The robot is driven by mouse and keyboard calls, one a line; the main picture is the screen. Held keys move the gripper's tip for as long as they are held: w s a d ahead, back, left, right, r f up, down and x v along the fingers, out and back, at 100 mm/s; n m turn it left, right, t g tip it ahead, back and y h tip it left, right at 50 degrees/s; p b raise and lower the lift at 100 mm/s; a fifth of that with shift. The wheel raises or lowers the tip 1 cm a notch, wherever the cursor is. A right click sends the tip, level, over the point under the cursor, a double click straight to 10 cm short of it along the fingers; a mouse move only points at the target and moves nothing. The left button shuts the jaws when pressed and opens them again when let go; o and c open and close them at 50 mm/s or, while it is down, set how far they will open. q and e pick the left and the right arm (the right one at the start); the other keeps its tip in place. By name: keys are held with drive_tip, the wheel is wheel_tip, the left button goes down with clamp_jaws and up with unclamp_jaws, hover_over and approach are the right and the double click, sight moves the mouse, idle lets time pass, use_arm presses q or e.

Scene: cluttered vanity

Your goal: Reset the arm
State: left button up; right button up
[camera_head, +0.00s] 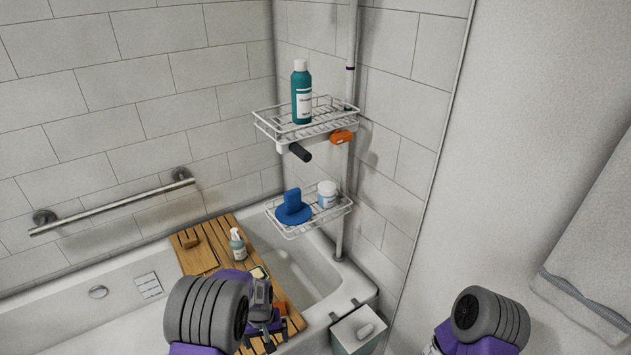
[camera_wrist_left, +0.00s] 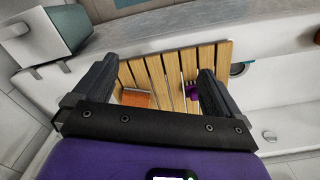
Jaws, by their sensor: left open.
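My left gripper (camera_head: 264,340) is over the near end of the wooden bath board (camera_head: 215,238), low in the head view. In the left wrist view its two dark fingers (camera_wrist_left: 152,88) stand wide apart with nothing between them. The board's slats (camera_wrist_left: 172,70) show beyond and below the fingers. My left arm's grey joint hides part of the tub. My right arm (camera_head: 490,320) shows at the lower right, but its gripper is out of view.
On the board are a spray bottle (camera_head: 238,245), a yellowish block (camera_head: 259,272) and an orange item (camera_head: 280,308). A wire rack holds a teal bottle (camera_head: 302,95), blue object (camera_head: 293,207) and white jar (camera_head: 327,194).

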use_arm(q)
drive_tip(key=s+a+f, duration=0.1)
drive_tip(key=s+f, duration=0.3)
drive_tip(key=f, duration=0.3)
drive_tip(key=s+d+f+h, duration=0.1)
drive_tip(key=s+d+h, duration=0.1)
drive_tip(key=s, duration=0.5)
drive_tip(key=s+d+f+h, duration=0.2)
drive_tip(key=s+d, duration=0.1)
drive_tip(key=s, duration=0.5)
drive_tip(key=shift+s+f, duration=0.2)
